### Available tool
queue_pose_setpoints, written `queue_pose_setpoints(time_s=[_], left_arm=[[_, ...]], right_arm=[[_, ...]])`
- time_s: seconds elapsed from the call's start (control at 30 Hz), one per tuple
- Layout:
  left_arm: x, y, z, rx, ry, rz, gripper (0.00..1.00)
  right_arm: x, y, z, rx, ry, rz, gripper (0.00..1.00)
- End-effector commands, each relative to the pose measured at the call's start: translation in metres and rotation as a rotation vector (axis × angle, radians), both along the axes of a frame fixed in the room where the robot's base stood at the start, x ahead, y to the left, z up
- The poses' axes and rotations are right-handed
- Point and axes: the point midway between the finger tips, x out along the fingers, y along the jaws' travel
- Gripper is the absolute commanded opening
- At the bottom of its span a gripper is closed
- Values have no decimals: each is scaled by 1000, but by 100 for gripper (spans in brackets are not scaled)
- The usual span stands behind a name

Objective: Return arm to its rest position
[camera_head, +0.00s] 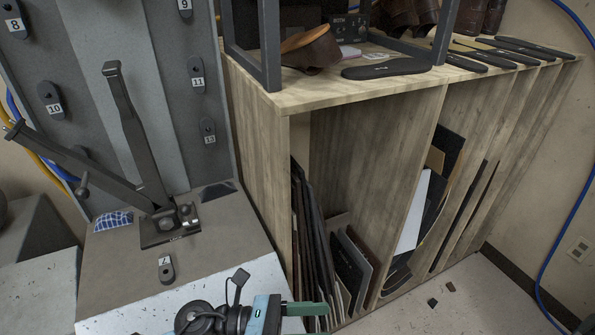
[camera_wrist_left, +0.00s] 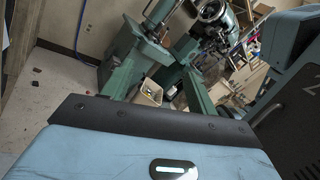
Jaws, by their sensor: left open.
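My left gripper (camera_head: 318,309) shows at the bottom of the head view, with a light blue body and green fingers. It is low in front of the wooden shelf and to the right of the grey bench. In the left wrist view, its green fingers stand apart with nothing seen held between them. A dark metal lever fixture (camera_head: 168,226) stands on the bench, with one bar upright and one slanting up to the left. My gripper is apart from it, below and to the right. My right gripper is not in view.
The wooden shelf (camera_head: 370,95) holds upright sheets in its slots and dark soles (camera_head: 386,68) on top. Grey bench (camera_head: 235,235) carries a tag numbered 7 (camera_head: 166,270). Small dark scraps (camera_head: 449,287) lie on the floor. Green machinery (camera_wrist_left: 150,50) stands ahead in the wrist view.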

Motion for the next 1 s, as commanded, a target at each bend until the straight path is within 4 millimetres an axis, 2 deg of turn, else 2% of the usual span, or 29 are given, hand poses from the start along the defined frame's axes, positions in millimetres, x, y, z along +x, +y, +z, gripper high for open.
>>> queue_pose_setpoints(time_s=[0.1,0.23,0.37,0.47,0.57,0.67,0.8,0.9,0.97,1.0], left_arm=[[3,10,11,-175,323,157,58],[11,36,6,-366,689,323,58],[11,70,-16,-560,1056,486,58],[3,100,-43,-716,1335,611,58],[-16,131,-76,-881,1608,736,58],[-47,161,-111,-1058,1868,863,58],[-105,196,-157,-1314,2187,1035,58],[-146,213,-179,-1473,2351,1134,58],[-166,219,-188,-1547,2418,1181,58],[-176,222,-192,1569,-2426,-1191,58]], right_arm=[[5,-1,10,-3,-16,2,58],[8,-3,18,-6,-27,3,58],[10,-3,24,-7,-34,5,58],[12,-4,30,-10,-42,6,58],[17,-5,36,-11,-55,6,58],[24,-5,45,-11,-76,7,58],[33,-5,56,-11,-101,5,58],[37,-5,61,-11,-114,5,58],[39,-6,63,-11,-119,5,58],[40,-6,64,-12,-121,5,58]])
